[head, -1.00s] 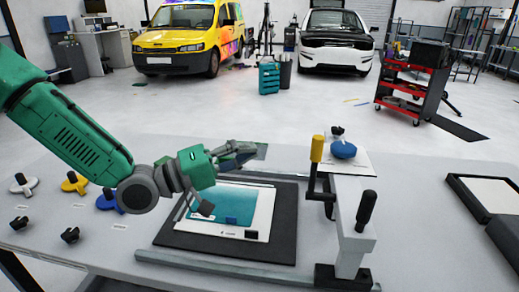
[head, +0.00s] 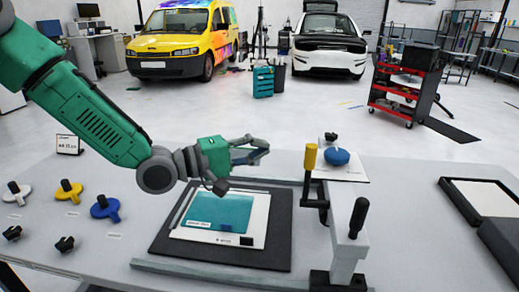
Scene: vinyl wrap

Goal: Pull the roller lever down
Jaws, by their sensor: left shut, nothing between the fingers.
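A lever with a yellow grip (head: 310,157) stands upright on a black crank at the frame's left side. A second upright black handle (head: 358,217) is at the frame's near end. My left gripper (head: 262,150) is shut and empty, held above the far edge of the bed. Its fingertips point right toward the yellow grip, with a gap between them. My right gripper is not in view.
A teal-printed sheet (head: 220,212) lies on the bed. A blue knob piece (head: 336,157) sits on a white plate behind the lever. White, yellow and blue (head: 104,208) pieces and black knobs lie at left. A black-framed tray (head: 484,197) is at right.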

